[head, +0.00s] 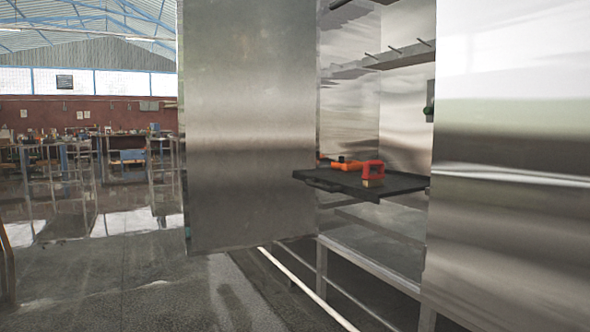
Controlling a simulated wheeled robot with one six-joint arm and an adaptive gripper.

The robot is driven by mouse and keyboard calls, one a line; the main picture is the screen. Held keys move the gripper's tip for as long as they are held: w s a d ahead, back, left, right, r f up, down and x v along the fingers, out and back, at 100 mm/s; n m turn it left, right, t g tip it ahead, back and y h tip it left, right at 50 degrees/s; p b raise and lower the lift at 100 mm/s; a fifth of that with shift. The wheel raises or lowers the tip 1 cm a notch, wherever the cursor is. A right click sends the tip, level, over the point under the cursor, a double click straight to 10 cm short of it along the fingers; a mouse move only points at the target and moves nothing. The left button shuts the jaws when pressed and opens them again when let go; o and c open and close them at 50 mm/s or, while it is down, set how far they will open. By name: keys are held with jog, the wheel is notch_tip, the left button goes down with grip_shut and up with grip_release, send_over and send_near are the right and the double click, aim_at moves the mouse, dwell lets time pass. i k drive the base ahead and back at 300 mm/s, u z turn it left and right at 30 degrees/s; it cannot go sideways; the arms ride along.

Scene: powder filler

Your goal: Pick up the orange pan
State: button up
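An orange object (346,164) lies on a black tray (322,181) inside an open metal cabinet, right of the picture's middle. It is small and low in the head view, so I cannot tell whether it is a pan. A red object with a loop-like shape (372,170) stands just right of it on the same tray, partly over a tan piece. My gripper is not in view.
A large steel cabinet door (250,125) stands open left of the tray. Another steel panel (512,165) closes off the right. Pegs (397,51) project above the tray. Open floor (110,285) lies at front left, with workbenches far behind.

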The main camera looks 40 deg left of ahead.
aim_at(342, 165)
jog(key=u, duration=0.5)
jog(key=i, duration=0.9)
jog(key=u, duration=0.85)
jog(key=i, duration=0.8)
jog(key=u, duration=0.4)
jog(key=i, duration=1.9)
jog(key=u, duration=0.5)
